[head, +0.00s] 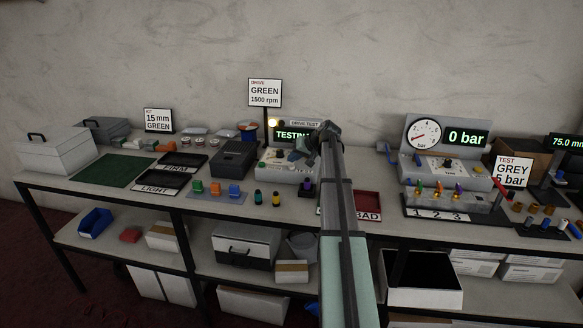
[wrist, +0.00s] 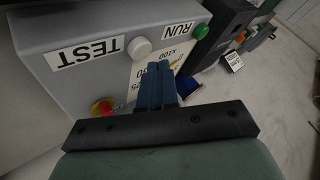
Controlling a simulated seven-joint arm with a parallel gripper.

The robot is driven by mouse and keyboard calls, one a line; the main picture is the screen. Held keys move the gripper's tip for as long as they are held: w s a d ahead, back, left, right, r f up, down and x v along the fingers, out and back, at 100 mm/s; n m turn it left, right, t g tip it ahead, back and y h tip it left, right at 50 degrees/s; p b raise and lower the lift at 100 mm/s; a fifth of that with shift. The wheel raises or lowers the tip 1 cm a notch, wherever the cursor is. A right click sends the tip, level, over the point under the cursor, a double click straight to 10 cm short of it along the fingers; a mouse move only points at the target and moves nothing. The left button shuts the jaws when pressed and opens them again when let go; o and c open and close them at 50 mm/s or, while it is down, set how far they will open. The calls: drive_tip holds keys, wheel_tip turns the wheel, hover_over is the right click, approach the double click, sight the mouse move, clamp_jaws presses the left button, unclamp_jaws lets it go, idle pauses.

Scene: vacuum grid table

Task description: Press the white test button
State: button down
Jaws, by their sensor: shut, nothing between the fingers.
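The white test button (wrist: 138,47) sits on a grey panel (wrist: 60,28) beside the TEST label (wrist: 85,52) in the wrist view. My gripper (wrist: 160,68) is shut and empty, its blue fingertips just below and right of the button in the picture. A small gap shows between them there; I cannot tell the depth. In the head view my gripper (head: 299,154) is at the drive test station (head: 285,176).
A green button (wrist: 201,31) by the RUN label and a red-and-yellow knob (wrist: 103,107) share the panel, with a dial scale partly behind my fingers. Orange and blue parts (head: 215,190) and small bottles (head: 258,197) stand in front. A red BAD tray (head: 368,203) lies to the right.

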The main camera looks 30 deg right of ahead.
sight(293, 166)
drive_tip(key=shift+r, duration=2.5)
drive_tip(key=shift+a, duration=0.1)
